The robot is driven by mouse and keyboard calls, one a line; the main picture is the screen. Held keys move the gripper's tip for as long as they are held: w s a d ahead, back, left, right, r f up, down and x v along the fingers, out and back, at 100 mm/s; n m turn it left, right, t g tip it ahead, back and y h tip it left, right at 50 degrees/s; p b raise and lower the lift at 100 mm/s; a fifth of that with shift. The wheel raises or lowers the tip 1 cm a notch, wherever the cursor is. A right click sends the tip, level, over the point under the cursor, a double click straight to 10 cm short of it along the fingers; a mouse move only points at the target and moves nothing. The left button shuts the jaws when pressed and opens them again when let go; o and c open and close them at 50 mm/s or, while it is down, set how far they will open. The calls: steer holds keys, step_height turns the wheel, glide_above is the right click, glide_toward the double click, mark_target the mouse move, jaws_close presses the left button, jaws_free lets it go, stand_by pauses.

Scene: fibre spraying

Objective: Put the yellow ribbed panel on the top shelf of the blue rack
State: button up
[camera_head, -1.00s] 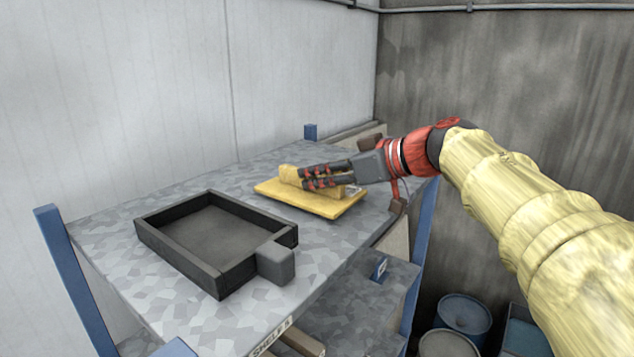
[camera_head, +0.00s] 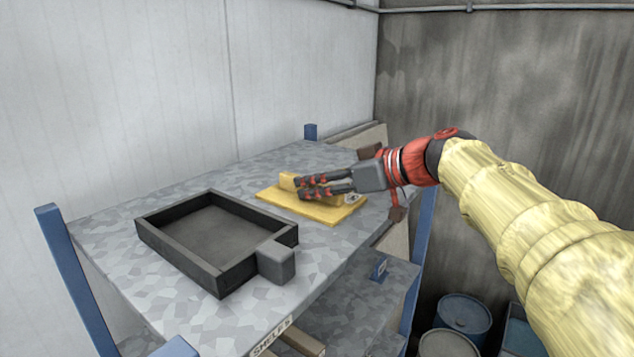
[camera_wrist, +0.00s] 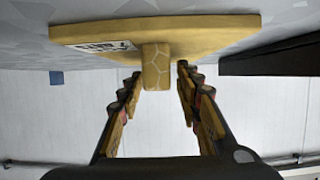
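The yellow ribbed panel (camera_head: 309,208) lies flat on the grey top shelf (camera_head: 330,245) of the blue rack (camera_head: 72,275), behind and right of the dark tray. Its raised rib points up at my gripper (camera_head: 299,188). In the wrist view, the panel (camera_wrist: 210,32) has a white label beside the rib. My gripper (camera_wrist: 160,72) is open there, with one finger on each side of the rib and a gap showing, wider at the right finger. Part of the panel is hidden behind the fingers in the head view.
A dark open tray (camera_head: 215,240) with a grey block handle stands on the shelf at the front left. A lower shelf (camera_head: 350,305) shows below. Blue drums (camera_head: 463,312) stand on the floor to the right. A pale wall is behind the rack.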

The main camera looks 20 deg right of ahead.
steer(key=shift+r, duration=0.15)
steer(key=v, duration=1.2)
steer(key=shift+s, duration=0.1)
